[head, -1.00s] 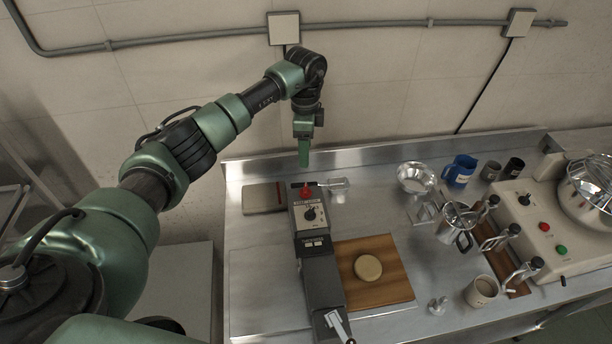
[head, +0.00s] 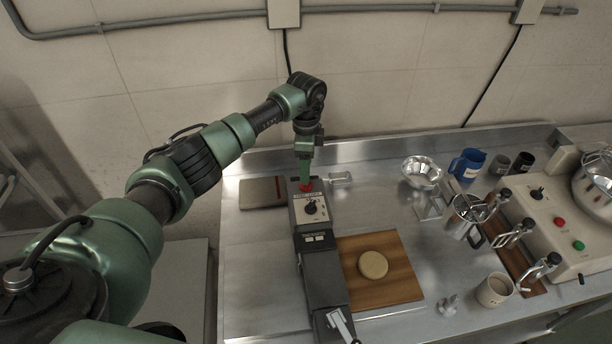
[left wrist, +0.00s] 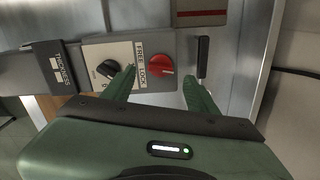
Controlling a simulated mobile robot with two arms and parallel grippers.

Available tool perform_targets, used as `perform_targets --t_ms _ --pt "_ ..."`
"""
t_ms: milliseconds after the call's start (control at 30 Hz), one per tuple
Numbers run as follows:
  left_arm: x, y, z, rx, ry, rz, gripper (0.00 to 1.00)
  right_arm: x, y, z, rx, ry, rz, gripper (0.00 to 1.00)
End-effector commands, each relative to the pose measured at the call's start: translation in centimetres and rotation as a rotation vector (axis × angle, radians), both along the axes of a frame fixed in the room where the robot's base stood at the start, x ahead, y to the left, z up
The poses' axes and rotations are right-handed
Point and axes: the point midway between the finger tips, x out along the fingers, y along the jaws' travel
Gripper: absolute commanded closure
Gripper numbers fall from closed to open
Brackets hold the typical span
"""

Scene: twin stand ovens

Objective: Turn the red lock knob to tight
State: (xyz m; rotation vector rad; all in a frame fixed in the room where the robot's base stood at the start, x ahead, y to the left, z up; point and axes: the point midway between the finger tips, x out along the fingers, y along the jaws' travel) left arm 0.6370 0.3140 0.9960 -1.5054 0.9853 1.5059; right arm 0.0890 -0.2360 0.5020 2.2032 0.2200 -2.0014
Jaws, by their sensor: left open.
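The red lock knob (head: 306,187) sits at the far end of the long grey machine (head: 320,270), largely covered by my left gripper in the head view. In the left wrist view the red knob (left wrist: 160,66) shows clearly beside a white label reading FREE and LOCK (left wrist: 141,66). Its exact setting is hard to read. My left gripper (head: 305,178) points down at the knob. In the left wrist view its two green fingers (left wrist: 160,75) are apart, one on each side of the knob; I cannot tell whether they touch it. My right gripper is not in view.
A black dial (head: 311,207) is close to the knob on the same panel. A grey slab (head: 262,193) lies left of the machine, a wooden board (head: 405,285) with a pale disc right. The wall is behind.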

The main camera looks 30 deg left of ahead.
Motion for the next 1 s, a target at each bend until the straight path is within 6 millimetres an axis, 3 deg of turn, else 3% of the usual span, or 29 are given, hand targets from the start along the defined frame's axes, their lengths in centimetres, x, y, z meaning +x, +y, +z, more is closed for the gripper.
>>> perform_targets --t_ms 233,600,633,833,1000 --pt "0.0 -0.1 -3.4 -0.001 0.002 0.000 0.42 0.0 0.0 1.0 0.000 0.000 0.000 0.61" --pt "0.0 0.0 -4.3 0.000 -0.001 -0.001 0.42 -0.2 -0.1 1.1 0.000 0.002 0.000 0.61" --pt "0.0 0.0 -4.3 0.000 -0.001 -0.001 0.45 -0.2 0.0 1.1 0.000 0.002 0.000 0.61" --pt "0.0 0.0 -4.3 0.000 -0.001 -0.001 1.00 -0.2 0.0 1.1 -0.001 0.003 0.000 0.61" --pt "0.0 0.0 -4.3 0.000 -0.001 -0.006 1.00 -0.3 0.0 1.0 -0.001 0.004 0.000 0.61"
